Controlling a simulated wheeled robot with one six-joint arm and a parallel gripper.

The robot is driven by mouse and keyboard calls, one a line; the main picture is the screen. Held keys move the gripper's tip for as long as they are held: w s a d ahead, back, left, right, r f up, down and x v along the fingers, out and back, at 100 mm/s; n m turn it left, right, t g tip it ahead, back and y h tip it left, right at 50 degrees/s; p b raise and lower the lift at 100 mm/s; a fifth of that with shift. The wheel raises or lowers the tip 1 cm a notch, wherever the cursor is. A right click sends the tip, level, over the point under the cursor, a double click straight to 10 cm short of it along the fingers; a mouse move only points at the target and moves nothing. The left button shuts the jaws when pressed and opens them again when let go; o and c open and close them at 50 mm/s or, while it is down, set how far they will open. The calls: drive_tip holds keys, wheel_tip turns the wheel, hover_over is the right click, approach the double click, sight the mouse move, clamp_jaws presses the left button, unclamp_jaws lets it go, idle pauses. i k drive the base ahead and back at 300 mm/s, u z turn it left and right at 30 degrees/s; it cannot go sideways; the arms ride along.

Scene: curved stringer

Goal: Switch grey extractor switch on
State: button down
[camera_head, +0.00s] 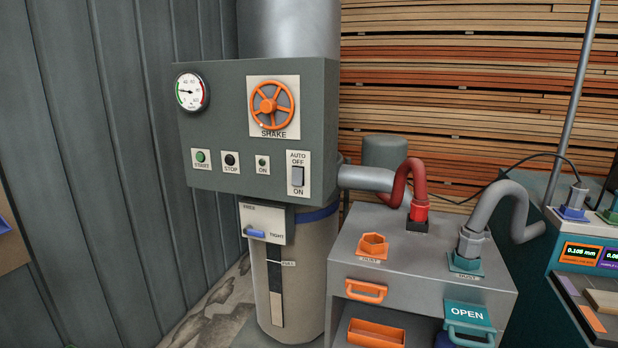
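The grey extractor switch (298,176) is a grey rocker on a pale plate at the lower right of the dark grey control box (225,125). The plate reads AUTO, OFF above the rocker and ON below it. I cannot tell clearly which position the rocker is in. To its left are a green START button (200,157), a black STOP button (230,159) and a small green lamp (262,162) marked ON. My gripper is not in view.
An orange SHAKE wheel (271,104) and a gauge (191,91) sit above the buttons. Below the box stands a beige drum (300,270) with a blue lever (255,233). A grey cabinet (410,265) with red and grey hoses stands to the right, close to the box.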

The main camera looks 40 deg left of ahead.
sight(297, 173)
drive_tip(key=u, duration=1.65)
drive_tip(key=i, duration=0.95)
drive_tip(key=u, duration=0.25)
